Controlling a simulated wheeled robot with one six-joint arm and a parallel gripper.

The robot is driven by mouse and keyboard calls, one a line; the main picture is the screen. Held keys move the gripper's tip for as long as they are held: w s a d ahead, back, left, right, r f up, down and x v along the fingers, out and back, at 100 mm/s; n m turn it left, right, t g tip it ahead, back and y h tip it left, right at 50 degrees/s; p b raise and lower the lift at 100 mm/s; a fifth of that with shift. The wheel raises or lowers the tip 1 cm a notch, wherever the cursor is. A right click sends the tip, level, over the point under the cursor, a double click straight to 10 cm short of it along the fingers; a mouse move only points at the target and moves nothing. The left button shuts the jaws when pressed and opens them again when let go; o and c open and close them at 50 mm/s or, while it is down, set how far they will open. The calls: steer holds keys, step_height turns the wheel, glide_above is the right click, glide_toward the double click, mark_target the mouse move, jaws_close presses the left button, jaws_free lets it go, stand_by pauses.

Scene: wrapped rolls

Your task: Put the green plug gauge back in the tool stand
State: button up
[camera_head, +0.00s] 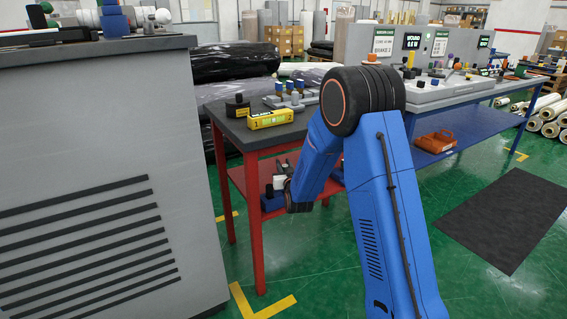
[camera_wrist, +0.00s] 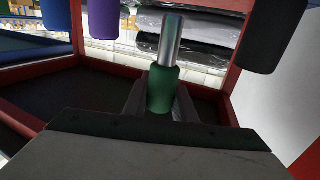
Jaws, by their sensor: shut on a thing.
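The green plug gauge (camera_wrist: 162,92) has a green handle and a silver cylindrical end that points away from me. In the wrist view my gripper (camera_wrist: 160,100) is shut on the green handle, with a dark finger on each side. In the head view my gripper is low, below the near tabletop and beside the red lower shelf; I cannot make out the gauge there. A grey low base with several blue-topped pieces (camera_head: 292,100) stands on the near table; it may be the tool stand, but it is too small to be sure.
A yellow instrument (camera_head: 270,119) and a dark bottle (camera_head: 238,106) stand on the near table (camera_head: 226,121). A red table leg (camera_head: 254,222) is close to my arm. In the wrist view, blue and purple cylinders (camera_wrist: 102,18) show at the top. A grey cabinet (camera_head: 90,130) stands left.

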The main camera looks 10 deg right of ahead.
steer(key=shift+f, duration=3.1)
steer(key=o, duration=1.1)
steer(key=shift+f, duration=0.1)
steer(key=shift+s, duration=0.1)
steer(key=shift+s, duration=4.45)
steer(key=shift+s, duration=0.1)
